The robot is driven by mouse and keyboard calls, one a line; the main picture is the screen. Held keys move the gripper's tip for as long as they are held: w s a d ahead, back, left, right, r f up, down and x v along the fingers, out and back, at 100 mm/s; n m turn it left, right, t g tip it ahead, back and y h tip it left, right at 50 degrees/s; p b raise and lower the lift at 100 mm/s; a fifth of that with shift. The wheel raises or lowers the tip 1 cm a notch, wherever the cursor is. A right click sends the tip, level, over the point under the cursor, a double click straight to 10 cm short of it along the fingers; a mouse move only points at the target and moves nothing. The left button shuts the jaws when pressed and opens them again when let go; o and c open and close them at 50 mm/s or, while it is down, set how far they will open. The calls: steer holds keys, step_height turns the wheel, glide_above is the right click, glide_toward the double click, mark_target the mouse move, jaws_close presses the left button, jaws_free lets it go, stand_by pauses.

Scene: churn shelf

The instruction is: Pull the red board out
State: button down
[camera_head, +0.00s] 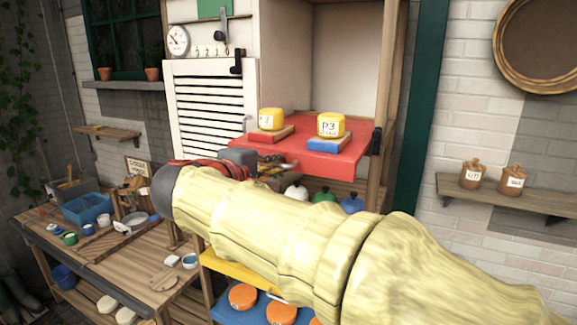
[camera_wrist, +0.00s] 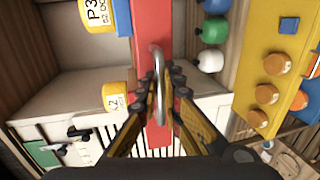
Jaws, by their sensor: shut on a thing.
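The red board (camera_head: 325,158) sticks out at the front of the cabinet, level, with two yellow weights on it. One yellow weight marked P3 (camera_head: 331,125) stands on a blue block (camera_head: 329,144). The other yellow weight (camera_head: 270,119) stands on a reddish-brown block (camera_head: 271,134). In the wrist view the red board (camera_wrist: 151,35) runs down behind a grey metal handle (camera_wrist: 157,60). My gripper (camera_wrist: 162,95) is shut on this handle. In the head view, my arm hides most of the gripper and the handle.
White, green and blue knobs (camera_head: 323,197) sit below the red board. A yellow board (camera_head: 242,272) and a blue board (camera_head: 232,308) with orange discs are lower down. A cluttered wooden workbench (camera_head: 150,262) stands left. A wall shelf (camera_head: 530,203) with two jars is right.

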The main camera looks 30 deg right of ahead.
steer(key=f+b+v, duration=0.1)
steer(key=v, duration=0.6)
steer(key=shift+a+f, duration=0.2)
steer(key=shift+f, duration=0.15)
steer(key=shift+s, duration=0.15)
steer(key=c, duration=2.3)
jaws_free()
steer(key=shift+r, duration=0.1)
steer(key=v, duration=1.2)
